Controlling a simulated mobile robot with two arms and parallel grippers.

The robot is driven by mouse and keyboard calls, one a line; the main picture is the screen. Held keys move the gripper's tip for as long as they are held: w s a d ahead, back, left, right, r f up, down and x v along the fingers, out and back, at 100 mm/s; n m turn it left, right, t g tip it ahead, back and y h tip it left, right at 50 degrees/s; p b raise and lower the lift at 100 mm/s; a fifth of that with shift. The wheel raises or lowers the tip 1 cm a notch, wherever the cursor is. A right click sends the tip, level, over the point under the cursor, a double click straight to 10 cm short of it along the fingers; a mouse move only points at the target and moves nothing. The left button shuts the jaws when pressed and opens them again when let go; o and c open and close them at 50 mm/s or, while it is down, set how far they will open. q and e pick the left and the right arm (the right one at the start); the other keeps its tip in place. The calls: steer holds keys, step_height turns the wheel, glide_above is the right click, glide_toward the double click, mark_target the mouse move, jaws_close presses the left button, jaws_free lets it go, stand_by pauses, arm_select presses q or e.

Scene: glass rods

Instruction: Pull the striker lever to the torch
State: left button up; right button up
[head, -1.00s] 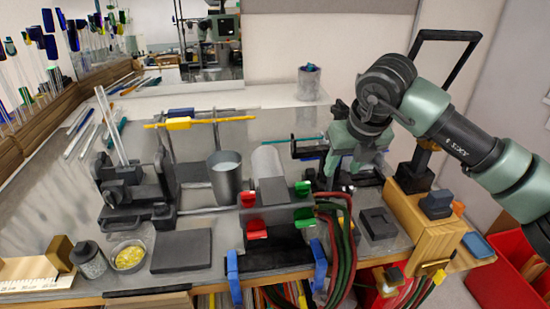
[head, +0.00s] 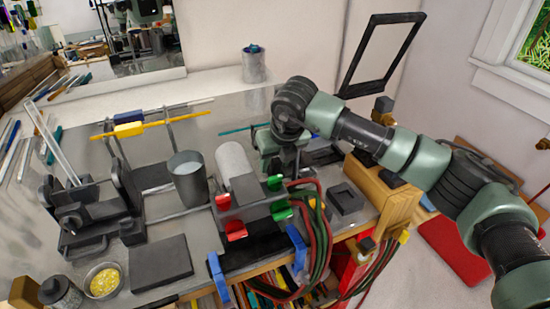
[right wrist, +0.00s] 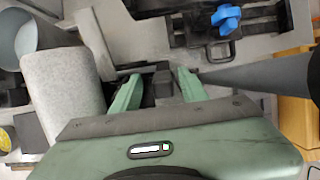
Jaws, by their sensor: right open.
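The torch shows as a pale grey cylinder (head: 234,160) with red knobs (head: 236,230) and green knobs (head: 281,210) at its front. The cylinder also shows at the left of the right wrist view (right wrist: 62,95). My right gripper (right wrist: 158,90) is open and points down just right of the cylinder. A dark block (right wrist: 161,78) shows between its fingers; I cannot tell whether this is the striker lever or whether the fingers touch it. In the head view the right fingertips are largely hidden by the wrist. My left gripper is out of view.
A grey cup (head: 188,180) stands left of the torch. A dark fixture with a blue knob (right wrist: 226,15) lies beyond the gripper. Red and green hoses (head: 318,230) hang over the front edge. A wooden box (head: 385,190) stands at the right. A dark flat pad (head: 160,263) lies front left.

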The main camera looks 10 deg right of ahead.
steer(key=shift+s+d, duration=0.15)
steer(key=shift+d, duration=0.05)
jaws_close()
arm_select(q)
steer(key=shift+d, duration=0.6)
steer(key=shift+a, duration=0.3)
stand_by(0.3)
